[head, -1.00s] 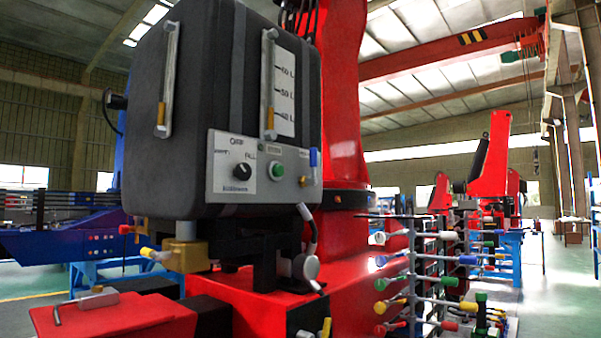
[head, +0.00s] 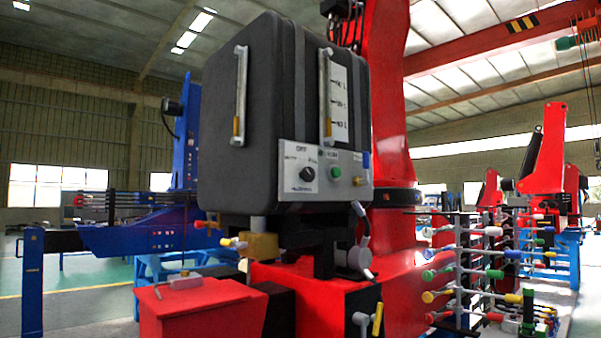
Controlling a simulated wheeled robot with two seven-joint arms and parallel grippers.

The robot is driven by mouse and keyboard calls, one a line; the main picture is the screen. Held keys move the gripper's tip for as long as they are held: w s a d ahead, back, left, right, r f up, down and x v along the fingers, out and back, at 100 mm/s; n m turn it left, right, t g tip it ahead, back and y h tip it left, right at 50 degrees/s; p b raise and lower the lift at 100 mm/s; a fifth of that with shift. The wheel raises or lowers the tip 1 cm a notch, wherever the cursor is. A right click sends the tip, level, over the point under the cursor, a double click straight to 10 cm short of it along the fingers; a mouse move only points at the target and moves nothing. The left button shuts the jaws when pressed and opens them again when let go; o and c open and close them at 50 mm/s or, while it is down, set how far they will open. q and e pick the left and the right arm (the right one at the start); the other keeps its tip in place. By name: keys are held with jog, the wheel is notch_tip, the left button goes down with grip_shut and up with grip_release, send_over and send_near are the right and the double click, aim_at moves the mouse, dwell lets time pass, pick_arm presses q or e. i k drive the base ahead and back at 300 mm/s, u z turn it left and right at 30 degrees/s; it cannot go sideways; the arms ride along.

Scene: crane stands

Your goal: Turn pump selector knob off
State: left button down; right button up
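The pump selector knob (head: 307,174) is a small black round knob on the pale grey control panel (head: 325,191) at the lower front of a dark grey tank (head: 275,115). Lettering stands above and to both sides of the knob, but it is too small to read surely. The knob's exact pointing direction is hard to tell. A green button (head: 335,173) sits to the right of the knob. Neither of my grippers shows in the head view.
The tank stands on a red crane base (head: 310,295). A red box (head: 200,308) juts out at the lower left. A rack of coloured handles (head: 470,270) stands at right. A blue machine (head: 150,235) is behind at left. Open floor (head: 75,290) shows at left.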

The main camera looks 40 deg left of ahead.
aim_at(308, 174)
jog(key=k, duration=0.15)
jog(key=u, duration=1.25)
